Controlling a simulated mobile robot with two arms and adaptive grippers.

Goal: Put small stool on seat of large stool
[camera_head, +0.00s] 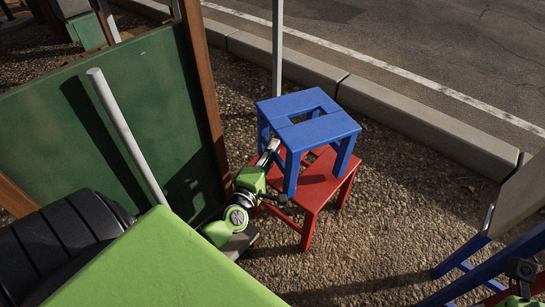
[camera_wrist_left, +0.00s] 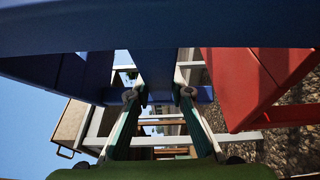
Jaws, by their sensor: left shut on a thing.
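The small stool (camera_head: 328,127) is blue, with a slot in its seat. It stands upright over the seat of the large red stool (camera_head: 318,183). The lower ends of its visible legs overlap the red seat; I cannot tell whether they all touch it. My left gripper (camera_head: 270,152) is shut on the blue stool from its left side. In the left wrist view my two fingers (camera_wrist_left: 158,95) are on either side of a blue leg (camera_wrist_left: 158,72), and part of the red stool (camera_wrist_left: 235,85) shows at right. My right gripper's fingers are not seen.
A green panel (camera_head: 110,115) with wooden posts stands at left. A thin metal pole (camera_head: 278,45) rises behind the stools. A kerb (camera_head: 410,125) and road lie beyond. Another blue frame (camera_head: 475,275) is at lower right. Open gravel (camera_head: 385,225) lies between.

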